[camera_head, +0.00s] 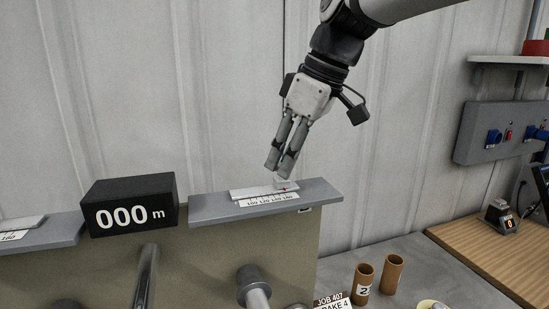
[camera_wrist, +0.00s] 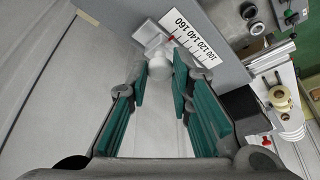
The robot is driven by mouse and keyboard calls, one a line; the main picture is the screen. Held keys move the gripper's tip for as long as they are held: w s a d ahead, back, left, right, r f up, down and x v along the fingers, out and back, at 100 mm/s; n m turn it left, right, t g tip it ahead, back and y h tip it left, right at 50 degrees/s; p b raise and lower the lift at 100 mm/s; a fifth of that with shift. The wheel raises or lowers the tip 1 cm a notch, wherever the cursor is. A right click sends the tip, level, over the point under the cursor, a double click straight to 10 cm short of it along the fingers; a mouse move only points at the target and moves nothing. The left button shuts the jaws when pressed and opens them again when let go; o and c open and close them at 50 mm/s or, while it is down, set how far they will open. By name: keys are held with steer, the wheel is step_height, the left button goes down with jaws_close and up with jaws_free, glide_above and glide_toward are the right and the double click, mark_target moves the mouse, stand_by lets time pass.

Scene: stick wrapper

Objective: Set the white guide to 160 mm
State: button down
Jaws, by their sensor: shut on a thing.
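The white guide (camera_wrist: 152,40) sits on a grey ledge at the number scale (camera_wrist: 196,40), and it shows small in the head view (camera_head: 285,184). Its round white knob (camera_wrist: 160,68) lies between the teal fingers of my gripper (camera_wrist: 161,88). In the head view my gripper (camera_head: 280,172) points down at the guide, shut on it. The scale (camera_head: 268,200) is marked 100 to 160. The guide's red pointer (camera_wrist: 172,38) stands near the 140 to 160 end; the exact reading is too small to tell.
The grey ledge (camera_head: 325,190) carries the scale. A black display (camera_head: 130,206) reading 000 m stands left of it. Two brown tubes (camera_head: 363,278) (camera_head: 392,272) stand at lower right. A wooden bench (camera_head: 490,255) is at far right. A pale wall rises behind.

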steer(key=c, duration=1.4)
jaws_free()
steer(key=shift+r, duration=0.1)
steer(key=v, duration=1.2)
steer(key=s+d+f+m+t+h, duration=0.1)
steer(key=s+d+f+m, duration=0.3)
steer(key=s+f, duration=0.2)
steer(key=s+d+f+m+t+h, duration=0.1)
steer(key=s+d+f+m, duration=0.2)
steer(key=f, duration=0.5)
steer(key=s+d+f+m+t+h, duration=0.1)
steer(key=s+d+f+m, duration=0.3)
steer(key=s+f, duration=0.4)
steer(key=shift+s+d+m+h, duration=0.3)
steer(key=shift+d+m+h, duration=0.1)
steer(key=shift+m, duration=0.2)
